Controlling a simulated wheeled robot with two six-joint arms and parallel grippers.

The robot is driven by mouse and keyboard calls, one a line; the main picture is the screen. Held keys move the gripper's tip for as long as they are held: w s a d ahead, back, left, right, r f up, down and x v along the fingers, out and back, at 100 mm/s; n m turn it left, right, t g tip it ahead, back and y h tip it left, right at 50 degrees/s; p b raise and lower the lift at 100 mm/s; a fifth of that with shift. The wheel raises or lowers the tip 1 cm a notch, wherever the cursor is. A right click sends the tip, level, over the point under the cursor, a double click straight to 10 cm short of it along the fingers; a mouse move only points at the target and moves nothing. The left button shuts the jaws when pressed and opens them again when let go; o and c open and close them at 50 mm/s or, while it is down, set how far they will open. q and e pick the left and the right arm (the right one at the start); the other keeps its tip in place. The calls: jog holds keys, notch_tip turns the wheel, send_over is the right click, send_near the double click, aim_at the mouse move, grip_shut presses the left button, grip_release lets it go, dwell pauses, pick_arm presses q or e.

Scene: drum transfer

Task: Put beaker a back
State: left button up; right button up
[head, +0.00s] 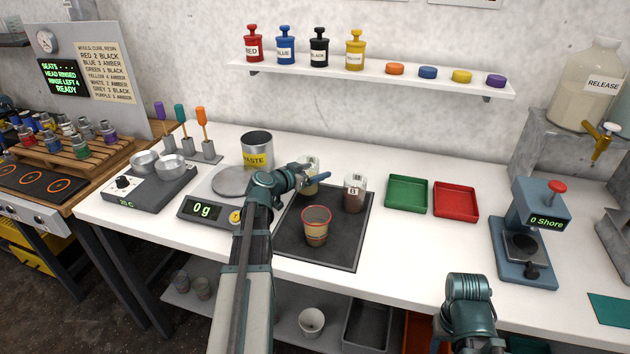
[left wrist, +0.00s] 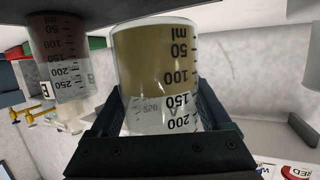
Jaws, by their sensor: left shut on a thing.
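My left gripper (head: 314,181) is shut on beaker a (head: 309,187), a clear graduated beaker with tan liquid. It is at the back left of the dark mat (head: 289,241). In the left wrist view, which is upside down, beaker a (left wrist: 155,60) stands between the fingers (left wrist: 160,115). I cannot tell whether its base touches the mat. Beaker B (head: 354,194), with brown contents, stands to its right on the mat and also shows in the left wrist view (left wrist: 62,55). My right gripper is out of view; only part of its arm shows at the lower right.
An orange-rimmed cup (head: 316,226) stands on the mat in front of the beakers. A scale (head: 208,211) and a waste can (head: 257,150) are on the left. A green tray (head: 406,194) and a red tray (head: 456,202) lie right. The table between the red tray and hardness tester (head: 524,240) is clear.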

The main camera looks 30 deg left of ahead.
pick_arm(q)
jog(key=shift+w+f+b, duration=0.15)
jog(key=shift+f+b, duration=0.75)
jog(key=shift+w+f+b, duration=0.15)
jog(key=shift+f+b, duration=0.75)
jog(key=shift+f, duration=0.1)
jog(key=o, duration=1.5)
jog(key=shift+r, duration=0.25)
jog(key=p+v, duration=0.3)
jog(key=v, duration=0.7)
jog(key=shift+s, duration=0.3)
jog(key=shift+s+a+r+p, duration=0.15)
jog(key=shift+s+p, duration=0.2)
jog(key=shift+s, duration=0.35)
